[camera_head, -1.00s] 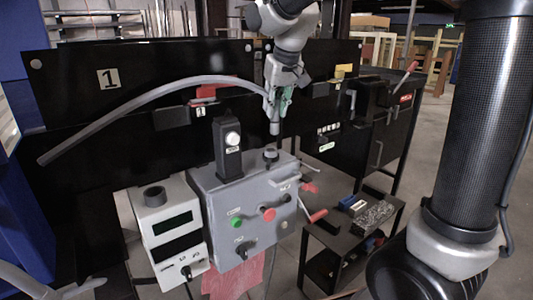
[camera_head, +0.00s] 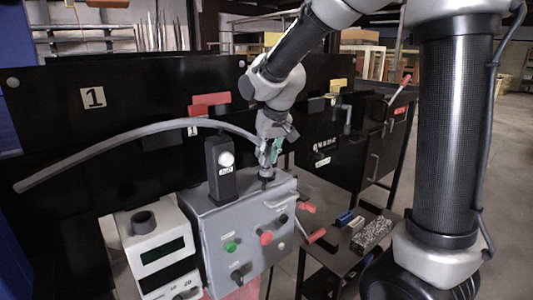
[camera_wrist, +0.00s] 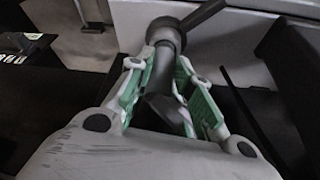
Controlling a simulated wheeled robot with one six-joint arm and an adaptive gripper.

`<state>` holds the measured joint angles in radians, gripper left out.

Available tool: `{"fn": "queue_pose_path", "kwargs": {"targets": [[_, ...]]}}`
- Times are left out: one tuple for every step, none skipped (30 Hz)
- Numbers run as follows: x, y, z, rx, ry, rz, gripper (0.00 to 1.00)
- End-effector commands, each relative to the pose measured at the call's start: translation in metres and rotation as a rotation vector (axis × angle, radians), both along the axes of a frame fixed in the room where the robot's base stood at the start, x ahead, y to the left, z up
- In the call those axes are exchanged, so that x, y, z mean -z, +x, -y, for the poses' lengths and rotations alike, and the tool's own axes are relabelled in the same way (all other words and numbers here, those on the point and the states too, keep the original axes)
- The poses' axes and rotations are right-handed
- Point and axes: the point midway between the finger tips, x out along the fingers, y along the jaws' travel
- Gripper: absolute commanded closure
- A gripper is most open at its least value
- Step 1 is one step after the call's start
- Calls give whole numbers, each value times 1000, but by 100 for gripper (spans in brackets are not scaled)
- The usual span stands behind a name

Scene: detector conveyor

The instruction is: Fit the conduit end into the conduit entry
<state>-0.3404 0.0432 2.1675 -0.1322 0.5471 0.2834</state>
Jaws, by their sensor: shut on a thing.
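A long grey conduit (camera_head: 115,146) arches from the far left into my gripper (camera_head: 269,152). The gripper's green-lined fingers are shut around the conduit near its right end, and it points steeply down. In the wrist view the conduit (camera_wrist: 164,75) also shows between the green fingers (camera_wrist: 170,85). The dark round conduit entry (camera_head: 267,181) is on top of the grey control box (camera_head: 200,206), directly below the gripper. The conduit's lower end is at the entry and mostly hidden by the fingers. I cannot tell whether it is inside or just above.
A black post with a white button (camera_head: 222,168) stands on the box, left of the entry. A white instrument (camera_head: 143,222) with a round dark port is at left. Red-handled levers (camera_head: 317,235) stick out at right. A black panel (camera_head: 120,110) rises behind.

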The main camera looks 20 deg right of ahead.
Motion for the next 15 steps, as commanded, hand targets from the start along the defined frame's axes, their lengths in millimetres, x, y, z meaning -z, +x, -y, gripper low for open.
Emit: {"fn": "queue_pose_path", "kwargs": {"targets": [[0, 0, 0, 0, 0, 1, 100], [0, 0, 0, 0, 0, 2, 100], [0, 0, 0, 0, 0, 2, 100], [0, 0, 0, 0, 0, 2, 100], [0, 0, 0, 0, 0, 1, 100], [0, 0, 0, 0, 0, 1, 100], [0, 0, 0, 0, 0, 1, 100], [1, 0, 0, 0, 0, 1, 100], [2, 0, 0, 0, 0, 1, 100], [3, 0, 0, 0, 0, 1, 100], [3, 0, 0, 0, 0, 1, 73], [3, 0, 0, 0, 0, 1, 66], [3, 0, 0, 0, 0, 1, 60], [3, 0, 0, 0, 0, 1, 57], [3, 0, 0, 0, 0, 1, 57]]}}
